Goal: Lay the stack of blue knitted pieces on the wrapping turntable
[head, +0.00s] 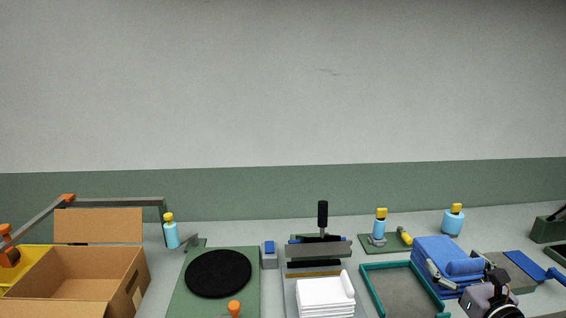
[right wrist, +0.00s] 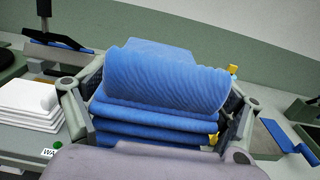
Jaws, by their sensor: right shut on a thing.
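The stack of blue knitted pieces (head: 440,255) is at the right of the head view, folded in several layers with a rolled piece on top. In the right wrist view the stack (right wrist: 160,85) fills the middle, between the two fingers. My right gripper (head: 458,277) is shut on the stack from its near side. The wrapping turntable (head: 218,273) is a black disc on a green base, left of centre, with nothing lying on it. The left gripper is not in view. Whether the stack touches the table is hidden.
An open cardboard box (head: 100,275) stands left of the turntable. A sealer with a black handle (head: 322,215) and a white stack (head: 325,297) stand between the turntable and a teal-rimmed tray (head: 372,292). Blue bottles with yellow caps (head: 453,220) stand behind. An orange knob (head: 234,308) is before the turntable.

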